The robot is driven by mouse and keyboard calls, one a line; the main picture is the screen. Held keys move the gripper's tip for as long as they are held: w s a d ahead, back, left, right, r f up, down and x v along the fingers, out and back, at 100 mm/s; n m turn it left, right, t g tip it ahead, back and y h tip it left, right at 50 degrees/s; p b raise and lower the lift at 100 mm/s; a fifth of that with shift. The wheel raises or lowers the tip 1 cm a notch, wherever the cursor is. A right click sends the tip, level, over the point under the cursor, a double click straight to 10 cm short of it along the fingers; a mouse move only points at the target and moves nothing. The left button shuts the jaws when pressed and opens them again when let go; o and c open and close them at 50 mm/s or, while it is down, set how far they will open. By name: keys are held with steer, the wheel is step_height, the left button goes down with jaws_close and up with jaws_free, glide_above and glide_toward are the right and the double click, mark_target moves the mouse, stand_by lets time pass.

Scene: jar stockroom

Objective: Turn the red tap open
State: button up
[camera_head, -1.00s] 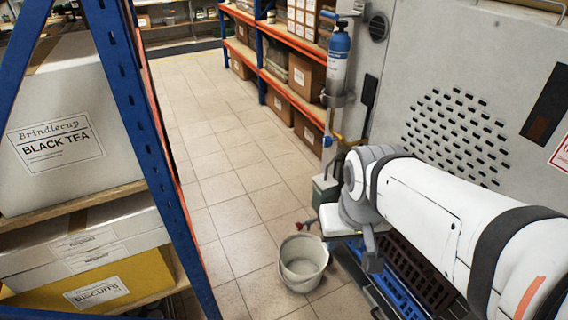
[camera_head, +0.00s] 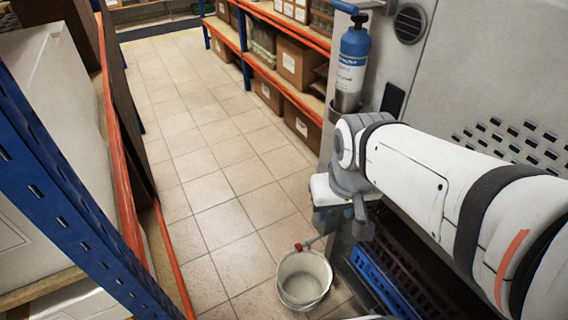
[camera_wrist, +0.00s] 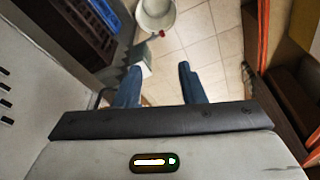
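The red tap (camera_head: 308,244) is small and shows just above the rim of a pale bucket (camera_head: 304,278). In the wrist view the tap (camera_wrist: 160,34) lies ahead of my gripper (camera_wrist: 160,68), beyond its fingertips and beside the bucket (camera_wrist: 156,12). My gripper is open, with two blue fingers spread apart and nothing seen between them but floor. The fingers do not appear to touch the tap. In the head view my wrist hides what the tap is fixed to, and I cannot tell which way its handle is turned.
A blue gas cylinder (camera_head: 352,62) stands by the grey cabinet wall (camera_head: 470,60). A blue crate (camera_head: 375,282) lies at the lower right. Shelving with a blue upright (camera_head: 50,170) is close on the left. The tiled floor (camera_head: 215,190) between is clear.

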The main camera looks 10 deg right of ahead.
mark_target(302, 245)
steer(key=shift+o, duration=0.3)
